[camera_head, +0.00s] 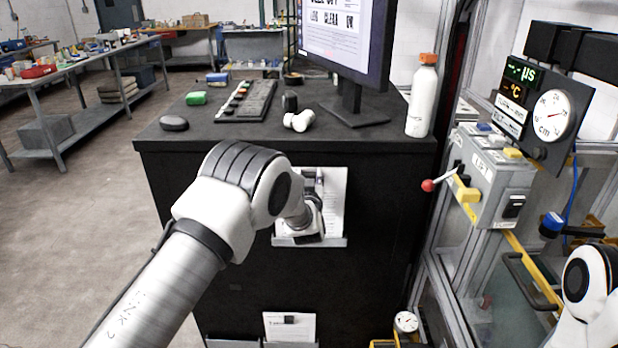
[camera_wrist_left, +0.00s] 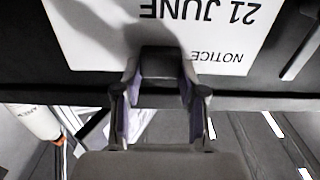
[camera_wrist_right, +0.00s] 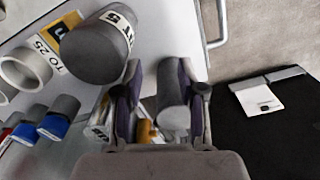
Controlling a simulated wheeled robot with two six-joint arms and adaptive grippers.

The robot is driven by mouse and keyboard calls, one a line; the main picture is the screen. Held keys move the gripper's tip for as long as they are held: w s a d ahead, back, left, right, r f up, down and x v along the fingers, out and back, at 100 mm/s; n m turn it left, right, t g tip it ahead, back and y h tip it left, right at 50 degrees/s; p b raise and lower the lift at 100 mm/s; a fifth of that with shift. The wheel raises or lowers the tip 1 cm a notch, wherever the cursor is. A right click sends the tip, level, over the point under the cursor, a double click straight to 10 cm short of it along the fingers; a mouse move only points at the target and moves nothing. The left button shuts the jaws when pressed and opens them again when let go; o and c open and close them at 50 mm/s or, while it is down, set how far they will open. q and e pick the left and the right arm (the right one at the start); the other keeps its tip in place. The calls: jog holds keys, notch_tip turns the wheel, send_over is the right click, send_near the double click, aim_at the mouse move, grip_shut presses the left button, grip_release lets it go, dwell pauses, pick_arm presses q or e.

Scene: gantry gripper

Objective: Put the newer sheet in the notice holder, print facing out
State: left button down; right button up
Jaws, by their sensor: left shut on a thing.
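The cabinet top (camera_head: 220,133) carries a monitor (camera_head: 345,40), a keyboard (camera_head: 247,100) and a white bottle (camera_head: 422,97). A control box (camera_head: 490,175) with a red-knobbed lever and a metal frame stand on the right. The floor at left is open.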

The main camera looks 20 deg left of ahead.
pick_arm(q)
jog(key=c, duration=0.6)
grip_release()
jog(key=v, duration=1.2)
